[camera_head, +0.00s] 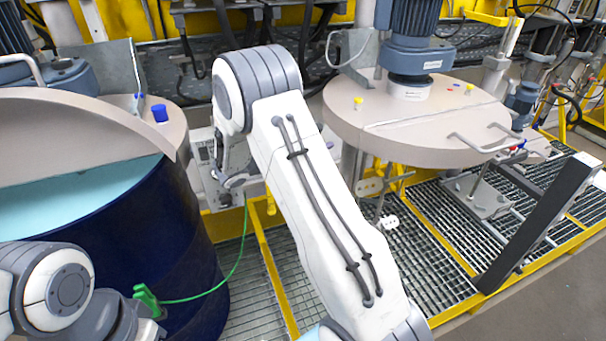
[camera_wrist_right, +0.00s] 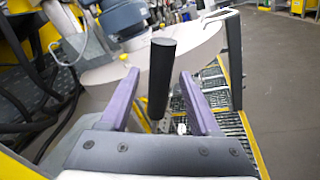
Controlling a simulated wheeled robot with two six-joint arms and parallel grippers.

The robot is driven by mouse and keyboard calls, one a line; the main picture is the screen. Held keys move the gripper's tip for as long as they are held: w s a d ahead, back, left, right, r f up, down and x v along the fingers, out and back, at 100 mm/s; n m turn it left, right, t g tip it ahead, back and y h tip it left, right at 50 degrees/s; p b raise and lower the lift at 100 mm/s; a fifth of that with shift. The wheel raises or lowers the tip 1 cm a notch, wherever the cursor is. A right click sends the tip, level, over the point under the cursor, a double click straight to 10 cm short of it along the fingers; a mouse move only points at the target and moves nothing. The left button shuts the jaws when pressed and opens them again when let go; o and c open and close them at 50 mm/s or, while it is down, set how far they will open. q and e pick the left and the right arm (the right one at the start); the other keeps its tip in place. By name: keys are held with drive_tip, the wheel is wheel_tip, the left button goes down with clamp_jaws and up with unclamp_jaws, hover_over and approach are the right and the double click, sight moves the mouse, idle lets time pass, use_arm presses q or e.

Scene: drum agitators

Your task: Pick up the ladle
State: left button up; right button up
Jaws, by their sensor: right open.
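An upright black rod (camera_wrist_right: 161,80), which looks like the ladle's handle, stands between the purple fingers of my right gripper (camera_wrist_right: 158,100) in the right wrist view. The fingers are apart, with gaps showing on both sides of the rod. Its lower end and any bowl are hidden or cannot be made out. In the head view, the wrist end of my right arm (camera_head: 230,180) shows left of my white upper arm, which hides the fingers and the rod. My left arm shows at the bottom left, but its gripper is not in view.
A dark blue drum (camera_head: 110,255) with a partly open lid (camera_head: 75,125) stands at left, a green clamp (camera_head: 148,300) and cable beside it. A lidded vessel (camera_head: 430,135) with a motor (camera_head: 413,40) stands at right. A dark post (camera_head: 535,225) rises over the yellow-edged grating.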

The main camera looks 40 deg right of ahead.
drive_tip(key=shift+d, duration=1.3)
clamp_jaws()
drive_tip(key=shift+r, duration=0.1)
wheel_tip(320, 180, up, 20)
drive_tip(key=p, duration=0.6)
